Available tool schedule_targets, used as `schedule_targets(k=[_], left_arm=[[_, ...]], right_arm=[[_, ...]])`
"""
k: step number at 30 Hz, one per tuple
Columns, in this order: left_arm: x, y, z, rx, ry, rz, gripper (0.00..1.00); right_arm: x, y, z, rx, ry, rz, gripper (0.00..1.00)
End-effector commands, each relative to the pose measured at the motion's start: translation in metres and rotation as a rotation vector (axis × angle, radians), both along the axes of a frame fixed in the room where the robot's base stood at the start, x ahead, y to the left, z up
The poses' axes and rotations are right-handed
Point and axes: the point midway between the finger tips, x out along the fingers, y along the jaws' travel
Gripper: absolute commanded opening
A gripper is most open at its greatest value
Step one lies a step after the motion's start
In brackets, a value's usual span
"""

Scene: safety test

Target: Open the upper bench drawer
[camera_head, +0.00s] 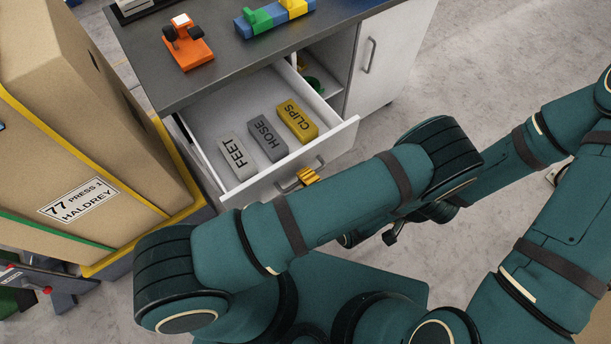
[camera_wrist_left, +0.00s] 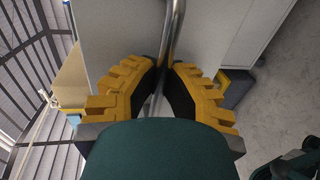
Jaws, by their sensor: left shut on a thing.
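The upper bench drawer (camera_head: 278,170) stands well open, pulled out from under the bench top. Three labelled blocks lie in it: FEET (camera_head: 236,158), HOSE (camera_head: 267,138) and CLIPS (camera_head: 297,120). My left gripper (camera_head: 308,177) is at the drawer's front; its yellow fingers are partly hidden behind my forearm. In the left wrist view, its fingers (camera_wrist_left: 164,82) are shut on the metal bar handle (camera_wrist_left: 174,35), which runs between them in front of the pale drawer front (camera_wrist_left: 120,35). My right arm comes in from the right; its gripper fingers do not show.
The dark bench top (camera_head: 215,82) holds an orange fixture (camera_head: 188,50) and a coloured block rack (camera_head: 272,20). A closed cabinet door (camera_head: 395,45) is right of the drawer. A big cardboard box (camera_head: 75,130) stands close on the left. Clear floor (camera_head: 500,65) lies at right.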

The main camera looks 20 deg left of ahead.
Motion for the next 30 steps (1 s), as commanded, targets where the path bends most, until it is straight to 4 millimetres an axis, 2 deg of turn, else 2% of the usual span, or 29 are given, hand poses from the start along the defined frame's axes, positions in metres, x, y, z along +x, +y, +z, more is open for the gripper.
schedule_targets(k=[15,16,18,30], left_arm=[[0.0001,0.0003,0.0006,0.002,-0.001,0.0,0.0],[0.0001,0.0003,0.0006,0.002,-0.001,0.0,0.19],[0.0001,0.0003,0.0006,0.002,-0.001,0.0,0.41],[0.0005,-0.0003,0.0059,0.0,-0.002,0.0,0.41]], right_arm=[[0.0001,0.0001,0.0002,0.0,0.0,0.0,0.47],[0.0001,0.0001,0.0002,0.0,0.0,0.0,0.47],[0.0001,0.0001,0.0002,0.0,0.0,0.0,0.47],[0.0001,0.0001,0.0002,0.0,0.0,0.0,0.47]])
